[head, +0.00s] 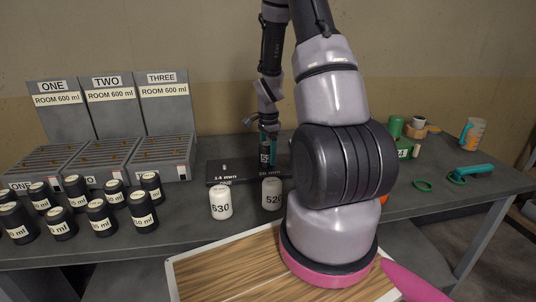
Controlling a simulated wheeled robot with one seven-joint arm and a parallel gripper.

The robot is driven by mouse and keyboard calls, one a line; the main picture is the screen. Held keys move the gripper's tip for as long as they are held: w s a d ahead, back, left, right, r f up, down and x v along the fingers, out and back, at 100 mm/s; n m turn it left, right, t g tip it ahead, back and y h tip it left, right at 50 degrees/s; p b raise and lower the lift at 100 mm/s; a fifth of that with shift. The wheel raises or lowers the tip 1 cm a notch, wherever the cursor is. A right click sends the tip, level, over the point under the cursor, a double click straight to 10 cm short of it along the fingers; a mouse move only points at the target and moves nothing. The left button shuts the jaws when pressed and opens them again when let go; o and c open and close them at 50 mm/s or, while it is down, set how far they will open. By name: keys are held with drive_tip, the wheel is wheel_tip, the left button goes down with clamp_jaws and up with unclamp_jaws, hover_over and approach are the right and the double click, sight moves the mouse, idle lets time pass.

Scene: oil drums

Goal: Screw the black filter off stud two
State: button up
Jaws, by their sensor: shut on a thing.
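A dark stud block (225,179) lies on the table, marked "14 mm" at its left and what reads like "20 mm" at its right. A short bare stud (224,168) stands at its left part. My gripper (267,146), with teal fingers, points down over the right part. It is shut on a black filter (265,158) with a pale label. The filter is upright at or just above the block. I cannot tell whether it still touches the stud, which is hidden beneath it.
White canisters "530" (220,203) and "520" (271,195) stand in front of the block. Several black jars (102,217) crowd the left front. Trays ONE, TWO and THREE (161,158) stand behind them. A teal-handled tool (472,171), green rings and a mug (472,134) are at right.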

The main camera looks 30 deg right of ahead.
drive_tip(key=n, duration=0.5)
drive_tip(key=shift+w, duration=0.15)
drive_tip(key=shift+n, duration=0.8)
drive_tip(key=n, duration=0.4)
drive_tip(key=shift+w+a+r+n, duration=0.1)
drive_tip(key=shift+w+n, duration=0.05)
drive_tip(key=shift+n, duration=0.25)
drive_tip(key=n, duration=0.6)
drive_tip(key=shift+a, duration=0.15)
drive_tip(key=n, duration=0.6)
drive_tip(key=shift+a+n, duration=0.15)
drive_tip(key=shift+n, duration=0.25)
